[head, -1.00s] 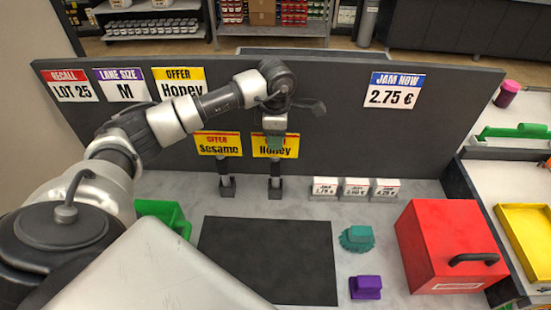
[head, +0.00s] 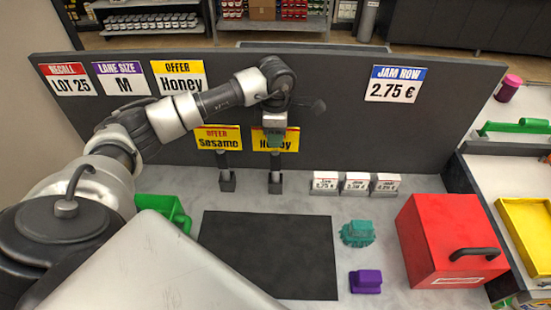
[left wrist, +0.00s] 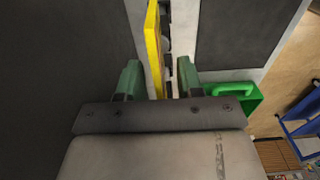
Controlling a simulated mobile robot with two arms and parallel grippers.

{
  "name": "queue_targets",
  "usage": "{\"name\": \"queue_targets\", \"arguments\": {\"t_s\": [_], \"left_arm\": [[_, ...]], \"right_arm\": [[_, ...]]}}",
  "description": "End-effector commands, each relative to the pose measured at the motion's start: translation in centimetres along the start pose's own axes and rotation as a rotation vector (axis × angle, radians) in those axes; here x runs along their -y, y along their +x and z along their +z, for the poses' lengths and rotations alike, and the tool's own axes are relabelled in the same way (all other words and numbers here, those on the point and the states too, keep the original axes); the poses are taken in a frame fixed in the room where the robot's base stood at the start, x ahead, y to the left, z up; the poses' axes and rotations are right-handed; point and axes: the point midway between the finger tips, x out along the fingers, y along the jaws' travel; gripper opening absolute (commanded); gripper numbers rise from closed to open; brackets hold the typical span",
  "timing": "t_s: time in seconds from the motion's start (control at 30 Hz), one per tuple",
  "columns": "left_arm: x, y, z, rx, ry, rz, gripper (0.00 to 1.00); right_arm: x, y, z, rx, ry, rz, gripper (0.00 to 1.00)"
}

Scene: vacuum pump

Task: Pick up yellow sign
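Two yellow signs stand on small dark stands before the grey panel: a yellow "Sesame" sign (head: 215,144) and, to its right, a yellow "Honey" sign (head: 291,142). My left gripper (head: 275,139) points down at the top of the Honey sign and hides its middle. In the left wrist view, the green fingers of my left gripper (left wrist: 159,78) are apart. The yellow sign (left wrist: 153,50) shows edge-on between them, nearer the left finger, with a gap to the right finger. Whether it touches the left finger is unclear. My right gripper is not in view.
The grey panel (head: 330,110) also bears a yellow Honey label (head: 180,80). White price blocks (head: 355,184), a black mat (head: 267,255), a teal brush-like item (head: 358,233), a purple item (head: 366,282) and a red box (head: 440,235) stand on the counter. A green item (head: 165,210) sits left.

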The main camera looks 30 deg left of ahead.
Motion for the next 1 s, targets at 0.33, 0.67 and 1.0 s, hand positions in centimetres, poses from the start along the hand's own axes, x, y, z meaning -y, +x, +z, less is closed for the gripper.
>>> {"name": "queue_targets", "arguments": {"t_s": [0.33,0.67,1.0], "left_arm": [[-0.01,-0.02,-0.01,0.000,0.000,0.000,0.19],[-0.01,-0.03,0.00,0.000,0.000,0.000,0.00],[-0.01,-0.80,0.02,0.001,-0.001,0.001,0.00]], "right_arm": [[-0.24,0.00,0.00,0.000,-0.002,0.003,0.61],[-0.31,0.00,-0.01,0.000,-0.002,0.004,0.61],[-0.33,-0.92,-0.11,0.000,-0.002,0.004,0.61]]}}
